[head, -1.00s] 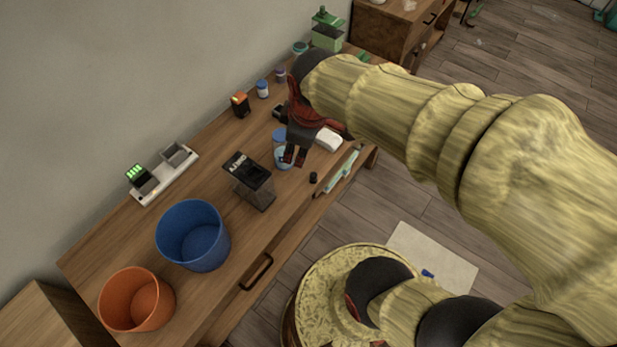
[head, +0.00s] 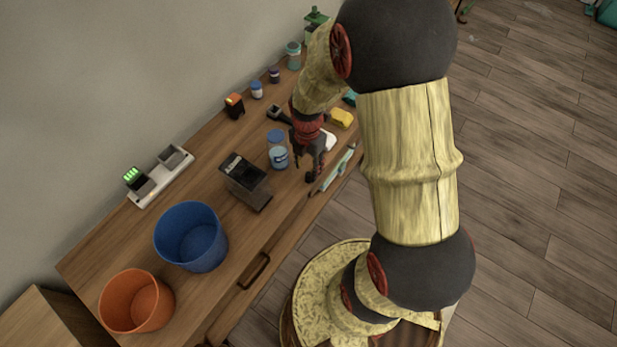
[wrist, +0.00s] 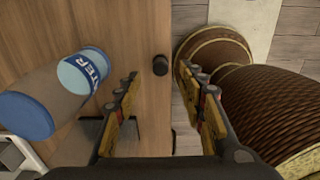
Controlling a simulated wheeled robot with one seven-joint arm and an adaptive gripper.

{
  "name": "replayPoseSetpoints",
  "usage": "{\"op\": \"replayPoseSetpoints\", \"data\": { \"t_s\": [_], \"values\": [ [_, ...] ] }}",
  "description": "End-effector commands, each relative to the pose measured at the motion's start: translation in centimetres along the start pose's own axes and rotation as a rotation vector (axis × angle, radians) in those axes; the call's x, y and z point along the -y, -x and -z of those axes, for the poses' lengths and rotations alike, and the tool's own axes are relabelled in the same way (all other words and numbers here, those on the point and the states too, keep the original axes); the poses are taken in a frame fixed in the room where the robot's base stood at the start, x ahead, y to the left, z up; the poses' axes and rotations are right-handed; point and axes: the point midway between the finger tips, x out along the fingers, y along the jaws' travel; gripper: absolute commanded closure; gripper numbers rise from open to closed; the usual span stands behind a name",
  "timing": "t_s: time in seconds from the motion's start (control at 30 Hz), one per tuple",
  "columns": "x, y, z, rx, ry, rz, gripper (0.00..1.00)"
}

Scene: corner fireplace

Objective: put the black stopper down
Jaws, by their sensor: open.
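The black stopper (wrist: 160,65) is a small dark cylinder standing on the wooden table near its front edge. In the wrist view it lies ahead of my gripper (wrist: 163,90), between the lines of the two fingers and apart from both. My gripper is open and empty, pointing down over the table. In the head view my gripper (head: 308,164) is near the front edge, and its dark fingers make the stopper hard to pick out there.
A blue-lidded jar (head: 278,157) stands close left of my gripper; it also shows in the wrist view (wrist: 75,80). A dark box (head: 245,182), blue bin (head: 191,237) and orange bin (head: 137,301) are further left. A pale green tool (head: 338,168) lies along the front edge.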

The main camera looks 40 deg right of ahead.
Motion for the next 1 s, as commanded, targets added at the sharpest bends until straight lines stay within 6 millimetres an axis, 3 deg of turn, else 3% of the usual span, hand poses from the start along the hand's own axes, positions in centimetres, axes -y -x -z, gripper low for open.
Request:
{"op": "replayPoseSetpoints", "data": {
  "t_s": [0.43, 0.67, 1.0],
  "values": [
    [0.1, -5.2, -0.4, 0.0, -0.002, 0.0, 0.6],
    [0.1, -5.1, -0.4, 0.001, -0.002, -0.002, 0.6],
    [0.1, -5.1, -0.4, 0.001, -0.002, -0.001, 0.78]
  ]
}}
